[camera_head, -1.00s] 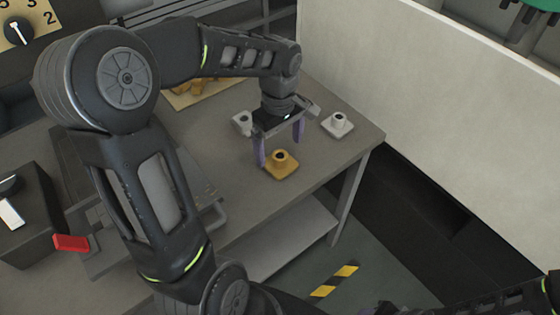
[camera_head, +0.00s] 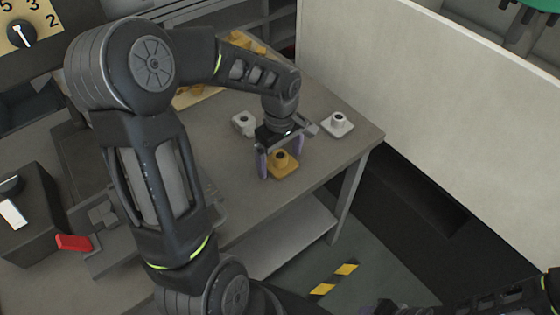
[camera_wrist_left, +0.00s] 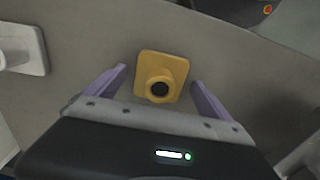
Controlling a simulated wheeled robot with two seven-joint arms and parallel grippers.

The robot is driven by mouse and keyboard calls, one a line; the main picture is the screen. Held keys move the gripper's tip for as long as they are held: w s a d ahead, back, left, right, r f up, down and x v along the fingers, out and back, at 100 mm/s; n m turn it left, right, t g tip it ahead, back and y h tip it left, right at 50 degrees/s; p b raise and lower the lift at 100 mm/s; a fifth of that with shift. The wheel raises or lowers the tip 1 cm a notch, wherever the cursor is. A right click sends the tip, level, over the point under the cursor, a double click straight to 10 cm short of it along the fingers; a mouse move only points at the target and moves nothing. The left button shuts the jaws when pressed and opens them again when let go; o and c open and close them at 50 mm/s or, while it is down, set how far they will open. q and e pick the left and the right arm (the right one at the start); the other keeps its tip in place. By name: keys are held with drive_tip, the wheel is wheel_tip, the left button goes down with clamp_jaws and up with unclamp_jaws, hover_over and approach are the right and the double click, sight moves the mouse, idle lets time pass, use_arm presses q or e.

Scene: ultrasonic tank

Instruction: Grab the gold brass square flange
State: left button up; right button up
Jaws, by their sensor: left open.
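The gold brass square flange (camera_head: 284,165) lies on the grey table near its front right edge, its round neck pointing up. It also shows in the left wrist view (camera_wrist_left: 162,72), ahead of and between the two fingers. My left gripper (camera_head: 281,164) is open and empty, pointing down over the flange. In the wrist view its purple fingers (camera_wrist_left: 158,84) stand on either side with gaps to the flange. In the head view one finger is left of the flange and the other stands behind it.
A light grey flange (camera_head: 337,124) sits on the table to the right, and another grey one (camera_head: 243,123) to the left. A pale wall panel (camera_head: 430,110) stands beyond the table's right side. The black box with a red lever (camera_head: 73,242) is at the left.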

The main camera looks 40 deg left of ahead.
use_arm(q)
clamp_jaws()
idle(1.1)
